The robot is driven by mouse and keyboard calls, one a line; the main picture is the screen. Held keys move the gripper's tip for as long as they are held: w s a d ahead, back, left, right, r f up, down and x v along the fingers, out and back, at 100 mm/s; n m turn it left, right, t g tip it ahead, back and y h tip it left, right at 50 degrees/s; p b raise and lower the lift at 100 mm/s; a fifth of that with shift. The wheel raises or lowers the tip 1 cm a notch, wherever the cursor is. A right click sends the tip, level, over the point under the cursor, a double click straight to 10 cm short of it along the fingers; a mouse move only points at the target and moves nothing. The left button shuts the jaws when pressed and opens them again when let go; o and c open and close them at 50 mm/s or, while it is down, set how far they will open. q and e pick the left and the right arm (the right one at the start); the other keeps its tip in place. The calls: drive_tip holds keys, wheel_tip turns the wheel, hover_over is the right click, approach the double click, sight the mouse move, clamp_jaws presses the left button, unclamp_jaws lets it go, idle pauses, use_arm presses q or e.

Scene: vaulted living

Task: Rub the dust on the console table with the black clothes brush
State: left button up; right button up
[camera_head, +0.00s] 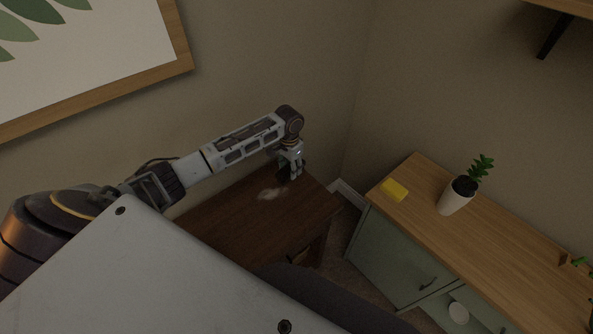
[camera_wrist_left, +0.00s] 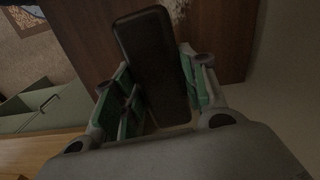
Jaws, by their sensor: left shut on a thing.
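The dark wooden console table (camera_head: 235,215) stands against the wall in the head view. A pale patch of dust (camera_head: 271,194) lies on its top. My left gripper (camera_head: 293,174) is over the table's far right end, just right of the dust. In the left wrist view, my left gripper (camera_wrist_left: 158,100) is shut on the black clothes brush (camera_wrist_left: 152,55). The brush is a dark, rounded block between the green-padded fingers. Some of the dust (camera_wrist_left: 180,10) shows at the top of that view, beyond the brush. I cannot tell whether the brush touches the table. My right gripper is not in view.
A green cabinet with a light wooden top (camera_head: 490,235) stands at the right, across a gap. It carries a yellow sponge-like block (camera_head: 394,190) and a white potted plant (camera_head: 455,197). A framed leaf picture (camera_head: 90,60) hangs on the wall behind my left arm.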

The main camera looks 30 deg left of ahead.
use_arm(q)
drive_tip(key=shift+m, duration=0.9)
drive_tip(key=a, duration=0.1)
drive_tip(key=a+f, duration=0.1)
drive_tip(key=w+a, duration=0.1)
drive_tip(key=a, duration=0.1)
drive_tip(key=shift+w+f+p, duration=0.1)
drive_tip(key=shift+f+p, duration=0.1)
drive_tip(key=shift+p, duration=0.15)
